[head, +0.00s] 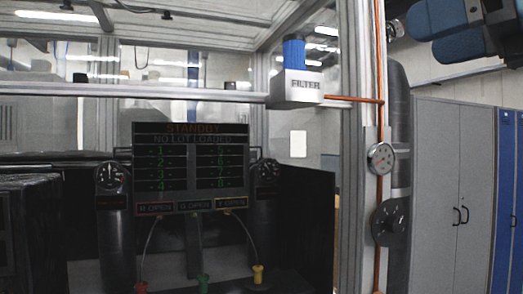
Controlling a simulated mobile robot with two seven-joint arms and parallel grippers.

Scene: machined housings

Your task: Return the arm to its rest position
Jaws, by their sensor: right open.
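My right gripper (446,33) is at the top right corner of the head view, partly cut off by the frame edge. It has blue finger pads and a dark body. The fingers are apart and I see nothing between them. It is high up, in front of the wall and above the grey cabinet, to the right of the frame post. Most of the right arm is out of view. My left gripper is not in view.
A metal frame post (351,180) with an orange pipe, gauges (381,158) and a filter unit (297,87) stands left of my gripper. A dark display (191,165) reads STANDBY. Grey (435,180) and blue cabinets (507,200) stand at right.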

